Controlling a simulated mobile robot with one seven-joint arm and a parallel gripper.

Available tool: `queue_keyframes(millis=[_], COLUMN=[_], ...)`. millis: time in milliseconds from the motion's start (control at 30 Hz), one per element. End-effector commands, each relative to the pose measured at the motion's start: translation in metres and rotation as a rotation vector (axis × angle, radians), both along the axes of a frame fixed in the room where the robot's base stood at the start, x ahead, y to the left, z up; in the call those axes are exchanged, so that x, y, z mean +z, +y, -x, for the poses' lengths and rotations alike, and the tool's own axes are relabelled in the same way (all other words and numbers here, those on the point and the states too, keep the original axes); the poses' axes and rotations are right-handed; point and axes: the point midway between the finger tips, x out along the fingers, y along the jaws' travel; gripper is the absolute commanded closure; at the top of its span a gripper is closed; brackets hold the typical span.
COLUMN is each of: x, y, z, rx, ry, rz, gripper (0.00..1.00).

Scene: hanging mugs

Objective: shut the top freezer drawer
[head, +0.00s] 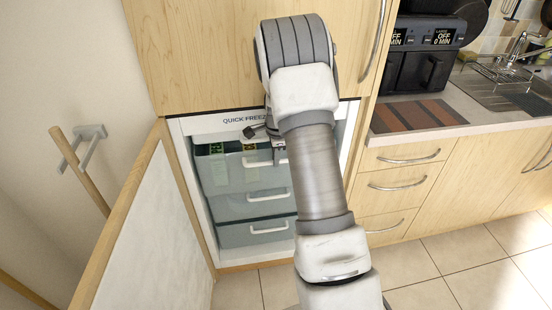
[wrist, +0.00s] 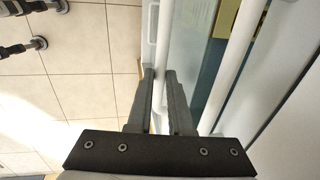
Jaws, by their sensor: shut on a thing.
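The top freezer drawer (head: 225,174) is a translucent grey-green box with a white handle (head: 257,163), seen in the head view left of my arm. Green and yellow packs show at its top. How far it stands out is hard to tell. In the wrist view my gripper (wrist: 160,73) has its two dark fingers on either side of a white bar (wrist: 165,45), which looks like the drawer handle, and is shut on it. In the head view my own arm hides the fingers and the right part of the drawer.
Two lower drawers (head: 250,206) sit beneath, each with a white handle. The freezer door (head: 135,240) stands open at the left, beside a wall with a wooden rail (head: 80,172). Wooden cabinets (head: 410,185) and a counter are at the right. Tiled floor (head: 440,285) is clear at lower right.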

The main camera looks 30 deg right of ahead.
Motion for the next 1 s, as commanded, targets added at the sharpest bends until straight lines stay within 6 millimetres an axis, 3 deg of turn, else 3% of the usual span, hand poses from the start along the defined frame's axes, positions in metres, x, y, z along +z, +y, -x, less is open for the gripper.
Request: queue_keyframes(millis=[300,333,500,833,1000], x=[0.001,0.001,0.001,0.004,0.027], y=[0.000,0.000,0.000,0.000,0.002], z=[-0.001,-0.001,-0.001,0.000,0.004], rx=[0.000,0.000,0.000,0.000,0.001], ry=[-0.003,-0.003,-0.002,-0.002,-0.004], rz=[0.001,0.001,0.001,0.001,0.001], gripper=[1.00,0.78,0.52,0.52,0.52])
